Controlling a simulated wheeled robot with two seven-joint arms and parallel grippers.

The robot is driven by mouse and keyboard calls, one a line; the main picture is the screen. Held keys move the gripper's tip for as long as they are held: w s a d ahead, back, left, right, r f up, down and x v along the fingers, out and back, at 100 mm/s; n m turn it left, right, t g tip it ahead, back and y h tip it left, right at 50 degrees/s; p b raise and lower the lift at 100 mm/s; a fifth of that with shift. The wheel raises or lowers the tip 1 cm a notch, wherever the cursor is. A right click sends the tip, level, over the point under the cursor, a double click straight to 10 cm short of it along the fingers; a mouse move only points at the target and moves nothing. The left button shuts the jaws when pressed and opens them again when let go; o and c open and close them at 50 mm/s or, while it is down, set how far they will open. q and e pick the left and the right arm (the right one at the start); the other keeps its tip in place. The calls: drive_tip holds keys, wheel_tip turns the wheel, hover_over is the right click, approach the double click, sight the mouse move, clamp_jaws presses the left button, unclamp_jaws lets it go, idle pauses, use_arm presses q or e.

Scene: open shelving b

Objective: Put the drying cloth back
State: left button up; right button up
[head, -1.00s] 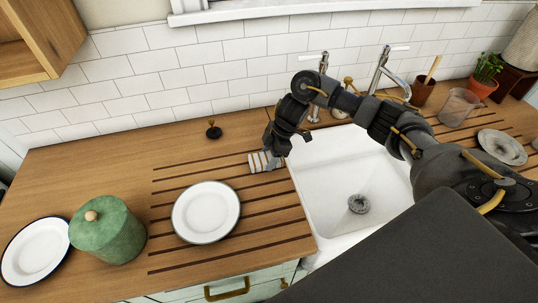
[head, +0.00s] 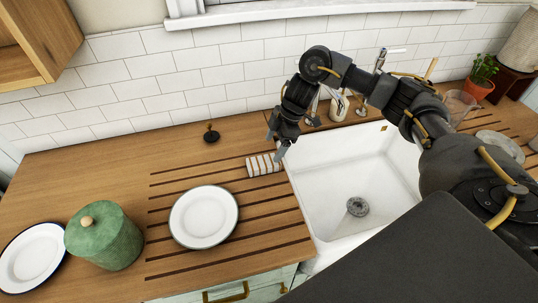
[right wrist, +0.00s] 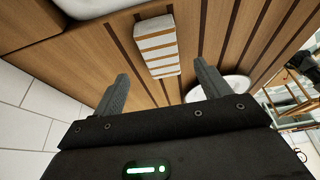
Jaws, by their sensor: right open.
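The drying cloth (head: 262,165) is a small folded cloth with grey-brown and white stripes. It lies on the grooved wooden drainboard, just left of the sink. It also shows in the right wrist view (right wrist: 157,45), ahead of and between the two fingers. My right gripper (head: 277,150) is above and beside the cloth near the sink's left edge. In the right wrist view the gripper (right wrist: 160,85) is open, with nothing between its fingers. My left gripper is not in view.
A white plate (head: 204,217) lies on the drainboard in front of the cloth. A green lidded jar (head: 104,238) and another plate (head: 32,256) stand at left. The white sink (head: 335,180) is to the right. A small dark holder (head: 211,135) stands behind, near the tiled wall.

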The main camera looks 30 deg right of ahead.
drive_tip(key=v, duration=0.4)
drive_tip(key=shift+s+d+r, duration=0.1)
drive_tip(key=shift+d+r, duration=0.05)
drive_tip(key=shift+r, duration=0.25)
